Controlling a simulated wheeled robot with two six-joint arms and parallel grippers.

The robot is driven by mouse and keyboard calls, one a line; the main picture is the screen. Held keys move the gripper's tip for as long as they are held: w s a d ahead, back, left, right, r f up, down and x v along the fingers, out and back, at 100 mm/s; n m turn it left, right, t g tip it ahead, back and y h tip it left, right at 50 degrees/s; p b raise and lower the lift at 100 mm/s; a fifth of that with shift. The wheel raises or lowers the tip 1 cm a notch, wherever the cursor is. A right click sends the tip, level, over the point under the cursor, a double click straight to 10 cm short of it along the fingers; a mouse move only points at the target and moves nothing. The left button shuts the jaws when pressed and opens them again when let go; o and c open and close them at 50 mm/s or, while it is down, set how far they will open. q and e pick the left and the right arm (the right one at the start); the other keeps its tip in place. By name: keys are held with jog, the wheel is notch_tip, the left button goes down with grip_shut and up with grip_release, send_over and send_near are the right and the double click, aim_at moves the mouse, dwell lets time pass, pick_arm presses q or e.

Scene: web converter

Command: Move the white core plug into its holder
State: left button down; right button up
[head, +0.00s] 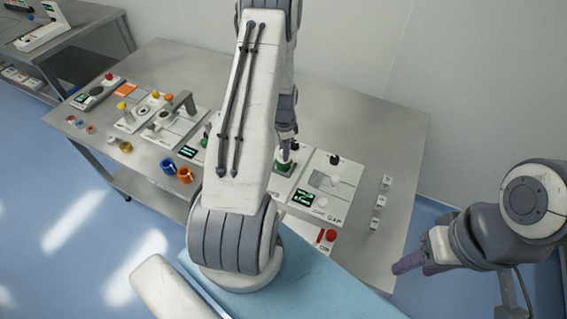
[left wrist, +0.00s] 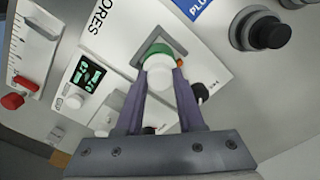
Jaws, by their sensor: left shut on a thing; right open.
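My left gripper (left wrist: 162,72) is shut on the white core plug (left wrist: 159,77) in the left wrist view. A green round piece (left wrist: 155,49) shows just beyond the plug, at a square grey recess in a white panel marked "CORES". I cannot tell whether the plug touches it. In the head view my left gripper (head: 287,150) points down over the green piece (head: 284,167), and the plug is hard to make out. My right gripper (head: 412,260) is open and empty, off the table's right side. I cannot tell which part is the plug's holder.
The steel table (head: 395,150) carries several white stations with displays and knobs. A white unit (head: 332,180) stands right of my left gripper, with small white blocks (head: 380,202) beyond. Blue (head: 168,166) and orange (head: 185,175) rings lie left. A black knob (left wrist: 268,32) is close by.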

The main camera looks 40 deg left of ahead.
pick_arm(q)
jog(key=shift+r+p, duration=3.1)
jog(key=shift+r, duration=1.25)
jog(key=shift+f, duration=0.1)
